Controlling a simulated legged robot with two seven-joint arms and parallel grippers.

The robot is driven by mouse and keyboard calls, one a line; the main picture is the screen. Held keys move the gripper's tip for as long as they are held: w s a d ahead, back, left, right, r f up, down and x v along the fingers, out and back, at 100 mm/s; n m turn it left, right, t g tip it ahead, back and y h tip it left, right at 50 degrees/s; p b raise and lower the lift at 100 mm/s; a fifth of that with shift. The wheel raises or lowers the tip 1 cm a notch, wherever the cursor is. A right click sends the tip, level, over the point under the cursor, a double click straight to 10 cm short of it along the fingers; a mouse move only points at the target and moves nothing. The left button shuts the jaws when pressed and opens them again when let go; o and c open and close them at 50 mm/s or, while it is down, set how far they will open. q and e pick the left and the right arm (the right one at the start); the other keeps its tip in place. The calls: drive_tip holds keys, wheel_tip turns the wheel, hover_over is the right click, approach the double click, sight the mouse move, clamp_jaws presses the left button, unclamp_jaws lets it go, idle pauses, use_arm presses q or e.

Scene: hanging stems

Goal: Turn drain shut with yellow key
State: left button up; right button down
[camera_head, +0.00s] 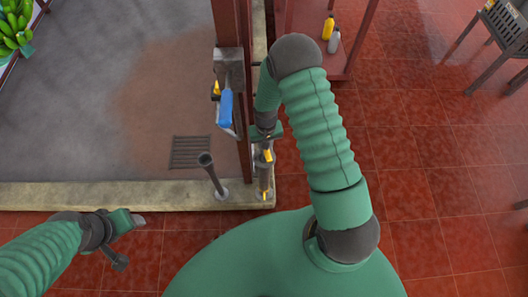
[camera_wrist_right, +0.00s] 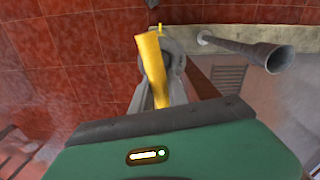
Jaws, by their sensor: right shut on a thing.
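My right gripper (camera_head: 265,153) is shut on the yellow key (camera_wrist_right: 152,65), which stands up between its grey fingers in the right wrist view. In the head view part of the key (camera_head: 268,156) shows at the fingers, above the curb by the red post. A small yellow piece (camera_wrist_right: 160,27) lies beyond the key's end; whether they touch is not clear. A dark flared pipe (camera_head: 212,172) rises from the curb, left of the gripper. A floor drain grate (camera_head: 190,152) lies behind it. My left gripper (camera_head: 128,220) is empty over the red tiles; its finger gap is unclear.
A red post (camera_head: 229,25) stands close left of my right arm, with a grey box (camera_head: 229,68) and a blue object (camera_head: 226,108) on it. The pale curb (camera_head: 100,195) crosses the front. Bottles (camera_head: 328,28) stand on a shelf behind. Open tiles lie to the right.

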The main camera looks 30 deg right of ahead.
drive_tip(key=shift+d, duration=0.2)
drive_tip(key=shift+r+n, duration=0.1)
drive_tip(key=shift+n, duration=0.8)
drive_tip(key=shift+w+a+n+p, duration=0.15)
drive_tip(key=shift+n+p, duration=0.25)
drive_tip(key=shift+n, duration=0.7)
drive_tip(key=shift+a+n, duration=0.1)
drive_tip(key=shift+n, duration=0.5)
